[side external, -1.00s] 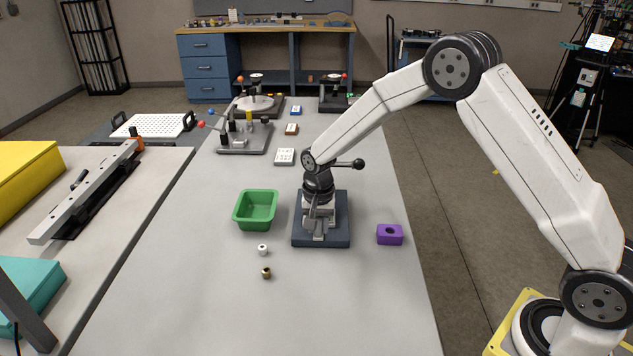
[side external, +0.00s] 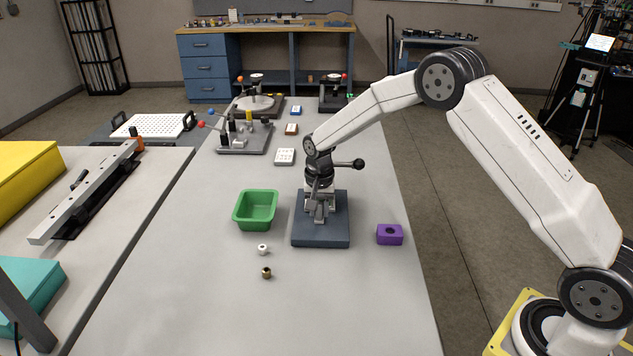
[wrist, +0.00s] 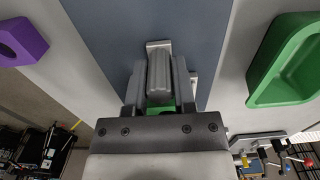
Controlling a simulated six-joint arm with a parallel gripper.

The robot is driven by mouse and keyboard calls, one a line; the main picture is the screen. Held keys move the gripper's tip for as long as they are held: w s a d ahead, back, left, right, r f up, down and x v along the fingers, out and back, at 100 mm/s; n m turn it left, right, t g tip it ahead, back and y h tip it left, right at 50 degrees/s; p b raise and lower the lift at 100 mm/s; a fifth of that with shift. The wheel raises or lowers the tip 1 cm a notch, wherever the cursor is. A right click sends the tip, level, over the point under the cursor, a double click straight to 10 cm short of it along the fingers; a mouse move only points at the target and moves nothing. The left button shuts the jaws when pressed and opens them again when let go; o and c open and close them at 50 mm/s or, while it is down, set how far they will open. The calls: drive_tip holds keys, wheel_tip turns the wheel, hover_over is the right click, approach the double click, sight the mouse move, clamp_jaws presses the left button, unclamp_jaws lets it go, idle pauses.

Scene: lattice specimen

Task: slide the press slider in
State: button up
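The press stands on a dark blue-grey base plate (side external: 322,236) in the middle of the table. Its black-knobbed lever (side external: 358,163) sticks out to the right. My gripper (side external: 319,207) is low over the plate, in front of the press body, and hides much of it. In the wrist view the grey press slider (wrist: 159,75) lies between the two fingers of my gripper (wrist: 159,85), which close on its sides. A light end piece shows just beyond the fingertips. A small green patch shows between the fingers. How far the slider sits in the press is hidden.
A green bin (side external: 255,211) stands left of the plate, and a purple block with a hole (side external: 390,234) lies to its right. A white part (side external: 263,249) and a brass part (side external: 266,272) lie in front. The table's front is otherwise clear.

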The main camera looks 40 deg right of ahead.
drive_tip(key=o, duration=0.4)
drive_tip(key=shift+c, duration=0.2)
drive_tip(key=shift+r, duration=0.15)
drive_tip(key=shift+r, duration=2.6)
